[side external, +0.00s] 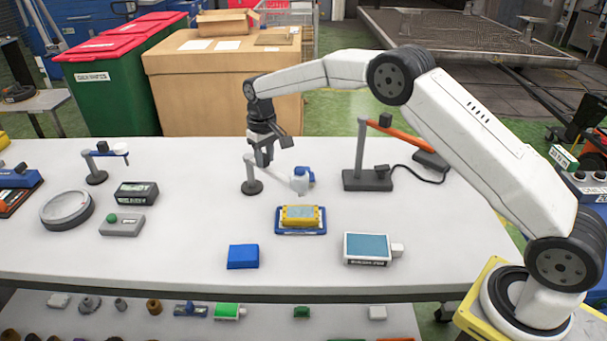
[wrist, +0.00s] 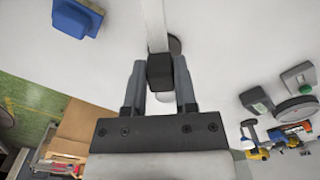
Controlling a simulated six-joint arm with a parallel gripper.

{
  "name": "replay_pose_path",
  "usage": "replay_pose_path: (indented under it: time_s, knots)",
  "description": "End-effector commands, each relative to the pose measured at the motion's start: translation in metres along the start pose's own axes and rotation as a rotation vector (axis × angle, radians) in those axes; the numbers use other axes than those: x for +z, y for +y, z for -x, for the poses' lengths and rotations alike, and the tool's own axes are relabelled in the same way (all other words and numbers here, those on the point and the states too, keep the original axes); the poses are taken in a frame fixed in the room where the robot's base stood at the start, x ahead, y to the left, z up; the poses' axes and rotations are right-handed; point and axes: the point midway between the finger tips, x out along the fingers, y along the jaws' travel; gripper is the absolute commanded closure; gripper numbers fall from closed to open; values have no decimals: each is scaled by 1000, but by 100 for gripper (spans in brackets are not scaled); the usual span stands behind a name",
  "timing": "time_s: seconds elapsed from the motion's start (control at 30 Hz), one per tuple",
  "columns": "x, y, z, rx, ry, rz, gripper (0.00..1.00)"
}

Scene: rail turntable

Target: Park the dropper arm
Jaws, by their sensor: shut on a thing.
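The dropper arm (side external: 272,172) is a pale bar on a short grey post with a round dark base (side external: 252,187). A white and blue dropper head (side external: 302,180) sits at its right end, just behind and above a yellow device (side external: 300,216) on a blue tray (side external: 287,231). My gripper (side external: 264,160) points down over the bar near the post. In the wrist view my gripper (wrist: 160,72) is shut on a dark knob (wrist: 160,66), with the pale bar (wrist: 155,25) running beyond it. The knob is hidden by the fingers in the side view.
A stand with an orange arm (side external: 400,135) and cable is at the back right. A blue block (side external: 243,256) and a blue-screened box (side external: 367,247) lie in front. At left are a round dish (side external: 67,209), a green-button box (side external: 122,224) and a small stand (side external: 97,174).

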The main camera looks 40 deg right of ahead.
Motion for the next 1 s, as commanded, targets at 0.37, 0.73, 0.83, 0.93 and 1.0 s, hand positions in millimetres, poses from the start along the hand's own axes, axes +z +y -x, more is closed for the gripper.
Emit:
replay_pose_path:
  time_s: [0.37,0.73,0.83,0.93,1.0]
  knots:
    - [0,-1,1,-1,1,1,100]
    - [0,-1,1,-1,1,1,100]
    - [0,-1,1,-1,1,-3,100]
    - [0,-2,1,-1,1,-14,100]
    - [0,-3,1,-1,1,-28,100]
